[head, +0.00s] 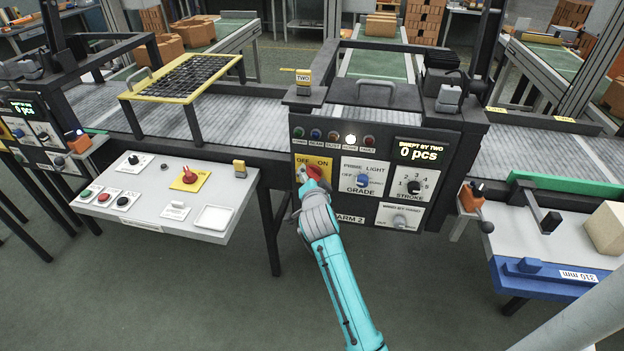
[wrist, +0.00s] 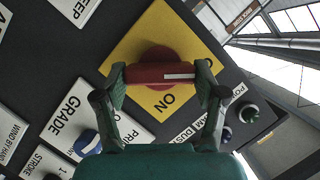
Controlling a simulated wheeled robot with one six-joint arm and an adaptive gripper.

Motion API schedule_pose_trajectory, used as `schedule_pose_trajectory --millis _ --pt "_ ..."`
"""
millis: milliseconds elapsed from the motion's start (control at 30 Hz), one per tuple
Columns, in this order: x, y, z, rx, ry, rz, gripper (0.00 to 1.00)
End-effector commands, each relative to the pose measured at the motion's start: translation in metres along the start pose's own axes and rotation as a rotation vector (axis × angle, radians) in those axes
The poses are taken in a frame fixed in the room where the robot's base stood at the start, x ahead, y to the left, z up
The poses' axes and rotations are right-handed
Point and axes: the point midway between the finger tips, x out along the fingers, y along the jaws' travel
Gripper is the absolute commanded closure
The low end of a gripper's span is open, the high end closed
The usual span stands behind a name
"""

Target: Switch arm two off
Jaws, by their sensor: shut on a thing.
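The arm 2 panel (head: 440,185) is dark and stands in the middle of the head view. At its upper left is a yellow OFF/ON plate (head: 325,187), also in the wrist view (wrist: 133,43), bearing a red rotary switch (wrist: 150,74). My gripper (head: 312,176) reaches it from below and its two green fingers (wrist: 162,78) are shut on the switch's red handle, one at each end. A white pointer line on the handle points right in the wrist view. ON is readable there; the OFF word is not clearly readable, so the setting is uncertain.
Beside the switch are a blue GRADE knob (head: 363,180), a STROKE dial (head: 414,187) and a lower knob (head: 399,221). Above, one white lamp (head: 350,139) is lit and the display (head: 419,151) reads 0 pcs. A console (head: 150,212) with another red switch (head: 189,176) stands left.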

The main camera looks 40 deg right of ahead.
Motion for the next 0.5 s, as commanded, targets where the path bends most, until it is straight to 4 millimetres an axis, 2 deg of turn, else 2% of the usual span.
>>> schedule_pose_trajectory --millis 167,200,300,500 --pt "0.0002 0.0008 0.0006 -0.002 -0.001 0.002 0.64" --pt "0.0002 0.0008 0.0006 -0.002 -0.001 0.002 0.24" --pt "0.0001 0.0007 0.0005 -0.002 0.0 0.002 0.04" --pt "0.0001 0.0004 0.0001 -0.001 0.0 0.001 0.04"
